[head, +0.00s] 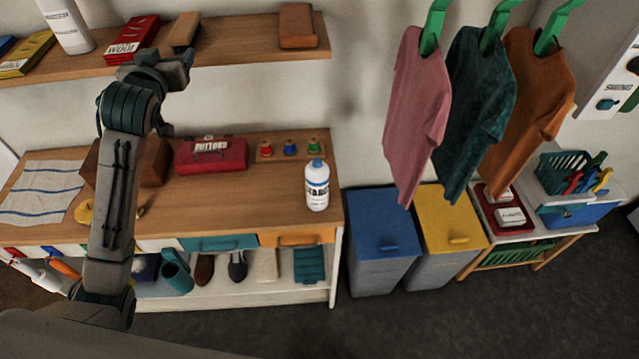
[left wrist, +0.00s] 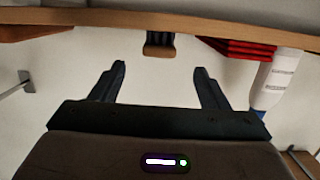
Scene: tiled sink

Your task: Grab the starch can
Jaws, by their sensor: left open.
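A white cylindrical can (head: 67,24) stands on the upper shelf at the far left in the head view; its label is too small to read. In the left wrist view, which looks upside down, a white can with a blue end (left wrist: 275,80) shows at the right. A white bottle with a blue cap (head: 317,188) stands upright on the table; its label is blurred. I cannot tell for sure which is the starch can. My left gripper (head: 174,66) is at the shelf's front, right of the shelf can. It is open and empty in the left wrist view (left wrist: 160,72).
Red boxes (head: 132,40) and brown blocks (head: 298,25) are also on the shelf (head: 245,38). The table (head: 240,205) holds a red button box (head: 211,155) and colored spools (head: 290,147). Shirts (head: 415,110) hang right, above blue (head: 383,225) and yellow bins (head: 450,220).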

